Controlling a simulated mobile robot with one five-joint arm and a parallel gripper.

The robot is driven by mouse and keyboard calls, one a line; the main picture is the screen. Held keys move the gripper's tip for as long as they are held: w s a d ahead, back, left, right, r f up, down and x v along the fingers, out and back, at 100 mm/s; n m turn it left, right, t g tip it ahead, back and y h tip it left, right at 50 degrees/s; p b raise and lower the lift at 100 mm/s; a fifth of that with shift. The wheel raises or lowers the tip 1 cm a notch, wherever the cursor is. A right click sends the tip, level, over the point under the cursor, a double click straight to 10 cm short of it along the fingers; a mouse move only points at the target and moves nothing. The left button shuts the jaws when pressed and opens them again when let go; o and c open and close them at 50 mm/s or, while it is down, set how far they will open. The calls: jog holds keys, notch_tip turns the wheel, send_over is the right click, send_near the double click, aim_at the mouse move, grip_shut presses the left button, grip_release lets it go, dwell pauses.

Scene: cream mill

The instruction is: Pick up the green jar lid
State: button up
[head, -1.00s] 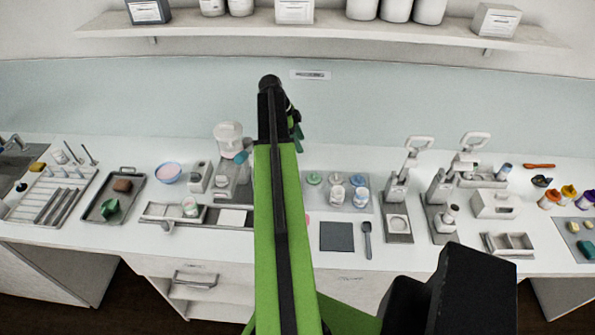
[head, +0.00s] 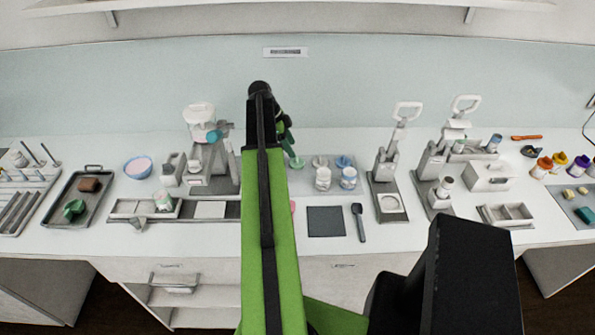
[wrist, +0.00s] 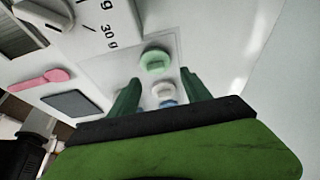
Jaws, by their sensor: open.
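The green jar lid (wrist: 155,61) lies on a pale mat in the wrist view, just beyond my fingertips. A white lid (wrist: 162,91) and a blue lid, partly hidden, show nearer, between my green fingers. My gripper (wrist: 158,82) is open and empty, its fingers reaching toward the lid. In the head view the green lid (head: 297,162) sits right beside my arm, at the left end of the mat (head: 334,189). My gripper (head: 287,140) is partly hidden there behind my arm. I cannot tell its height above the mat.
Two white jars with pale and blue tops (head: 348,178) stand on the mat. A dark square pad (head: 326,221) and a dark spoon (head: 359,222) lie in front. A pink spoon (wrist: 40,79) lies left in the wrist view. A lever press (head: 389,170) stands right.

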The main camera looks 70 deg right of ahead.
aim_at(295, 162)
jog(key=shift+s, duration=0.1)
jog(key=b+x, duration=0.4)
jog(key=x, duration=0.1)
jog(key=shift+a+f+b, duration=0.25)
jog(key=shift+a+b, duration=0.15)
jog(key=shift+r, duration=0.15)
jog(key=shift+c, duration=0.3)
grip_shut()
